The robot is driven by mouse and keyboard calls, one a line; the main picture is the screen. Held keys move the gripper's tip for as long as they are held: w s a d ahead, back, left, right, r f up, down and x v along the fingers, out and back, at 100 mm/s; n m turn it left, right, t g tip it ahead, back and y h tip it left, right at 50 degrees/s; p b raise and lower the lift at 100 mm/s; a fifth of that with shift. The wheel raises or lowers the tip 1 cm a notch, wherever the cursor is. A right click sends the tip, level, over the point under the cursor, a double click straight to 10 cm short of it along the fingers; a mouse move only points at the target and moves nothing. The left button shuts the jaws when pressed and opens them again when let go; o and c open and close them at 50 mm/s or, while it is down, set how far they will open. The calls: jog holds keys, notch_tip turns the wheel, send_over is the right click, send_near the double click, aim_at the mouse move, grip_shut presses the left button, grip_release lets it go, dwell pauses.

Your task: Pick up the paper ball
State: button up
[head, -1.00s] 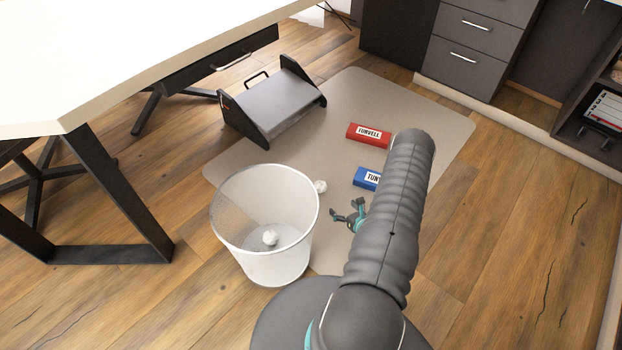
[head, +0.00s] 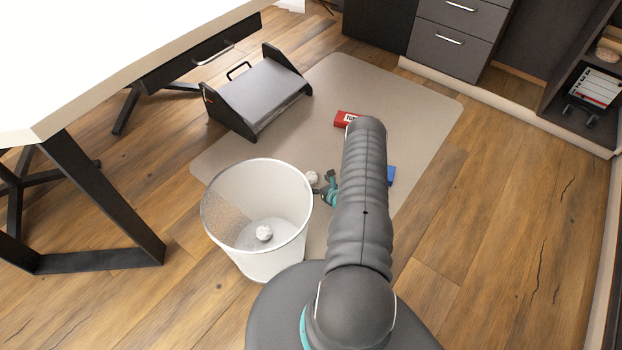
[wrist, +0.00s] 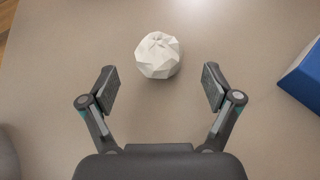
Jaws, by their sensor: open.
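A white crumpled paper ball (head: 312,178) lies on the beige mat (head: 350,75), just right of the bin's rim in the head view. In the wrist view the paper ball (wrist: 158,55) is faceted and sits between the line of my two fingers, slightly beyond their tips. My gripper (wrist: 159,88) is open and empty, with one finger on each side. In the head view my gripper (head: 325,185) shows beside the ball, partly hidden by my arm. A second white paper ball (head: 264,233) lies inside the wire bin (head: 257,167).
A red box (head: 342,118) and a blue box (head: 391,176) lie on the mat, both partly behind my arm. The blue box (wrist: 303,78) is at the wrist view's right edge. A footrest (head: 258,95) and a desk (head: 100,60) stand left.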

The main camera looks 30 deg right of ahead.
aim_at(315, 181)
jog(key=x, duration=0.4)
jog(key=shift+f, duration=0.1)
jog(key=c, duration=0.8)
jog(key=shift+c, duration=0.3)
